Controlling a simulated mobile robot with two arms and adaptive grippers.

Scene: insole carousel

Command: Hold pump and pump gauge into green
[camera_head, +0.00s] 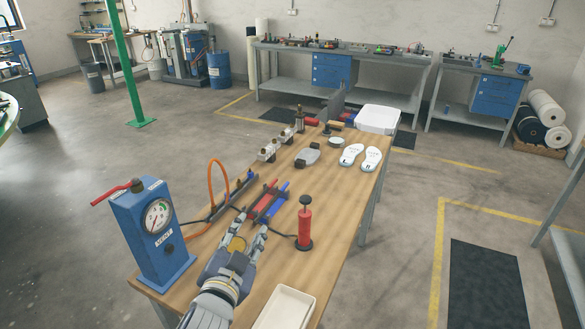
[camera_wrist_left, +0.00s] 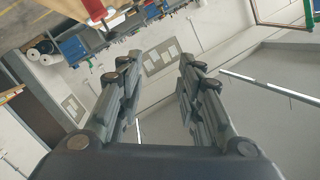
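The red pump (camera_head: 305,226) stands upright on the wooden table (camera_head: 285,262), with a black handle on top and a black base. The pump gauge (camera_head: 158,216) is a round white dial on the front of a blue box (camera_head: 151,232) at the table's near left. Its needle and green zone are too small to read for certain. My left gripper (camera_head: 250,228) is between the box and the pump, apart from both. Its fingers are spread and empty, as the left wrist view (camera_wrist_left: 155,85) also shows. My right gripper is not in view.
A white tray (camera_head: 285,308) lies at the near edge. Red and blue handled tools (camera_head: 268,203) and an orange hose (camera_head: 212,177) are just beyond my left gripper. White insoles (camera_head: 372,159) lie farther back. Bare tabletop lies right of the pump.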

